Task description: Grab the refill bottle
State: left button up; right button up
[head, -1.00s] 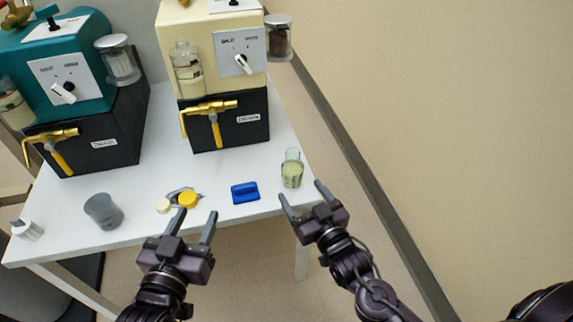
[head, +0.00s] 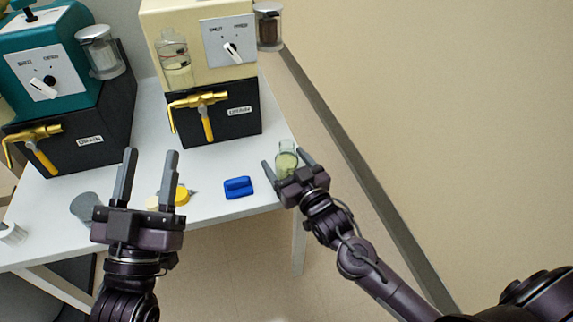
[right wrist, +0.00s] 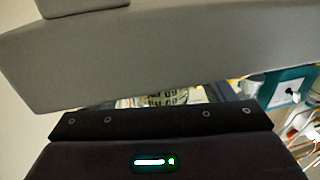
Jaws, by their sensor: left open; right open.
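The refill bottle appears to be the small clear bottle (head: 286,164) with pale green contents, standing upright at the front right corner of the white table. My right gripper (head: 285,157) is open, with one finger on each side of the bottle. Whether a finger touches it I cannot tell. In the right wrist view a printed, pale part of the bottle (right wrist: 155,100) shows; the rest is hidden behind the gripper. My left gripper (head: 150,156) is open and empty, in front of the table's left part.
A cream machine (head: 190,25) and a teal machine (head: 75,55) stand on the white table (head: 215,165), with brass taps in front. A blue block (head: 238,187), a yellow cap (head: 181,194) and a grey cup (head: 84,207) lie near the front edge.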

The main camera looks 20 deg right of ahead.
jog(key=shift+w+a, duration=0.15)
jog(key=shift+w, duration=0.7)
jog(key=c, duration=1.2)
pick_arm(q)
jog(key=r, duration=0.1)
jog(key=s+r+t, duration=0.1)
jog(key=r, duration=0.1)
jog(key=shift+s+a+r+t+h, duration=0.2)
jog(key=shift+a+t+h, duration=0.1)
jog(key=shift+a, duration=0.1)
jog(key=shift+w+d+f, duration=0.1)
jog(key=shift+w+f, duration=0.05)
jog(key=shift+f, duration=0.05)
pick_arm(e)
jog(key=shift+r, duration=0.25)
